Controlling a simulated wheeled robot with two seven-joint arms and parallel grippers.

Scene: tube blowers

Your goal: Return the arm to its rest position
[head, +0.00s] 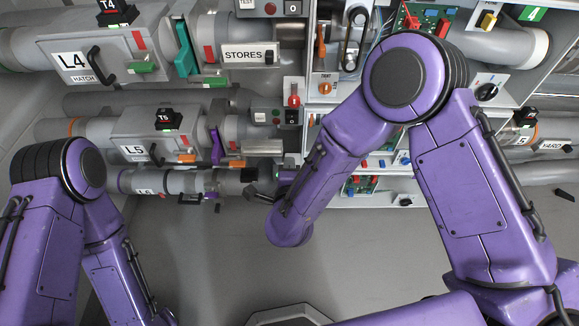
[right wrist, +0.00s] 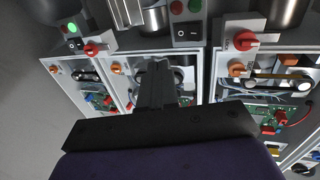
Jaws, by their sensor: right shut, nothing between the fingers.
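My purple right arm (head: 335,160) reaches across the middle of the head view, bent at a large elbow at the top. My right gripper (head: 256,194) shows small and dark in front of the lower pipes. In the right wrist view its dark fingers (right wrist: 155,82) are together, with nothing held, in front of open-topped grey cabinets (right wrist: 115,82). My left arm (head: 110,255) is folded down at the left edge of the head view. Its gripper is out of the picture.
Pipe units with hatches marked L4 (head: 72,62) and L5 (head: 130,152) line the left wall. A STORES label (head: 248,54) and red, green and orange controls are close by. Grey floor (head: 370,240) is clear in front of the units.

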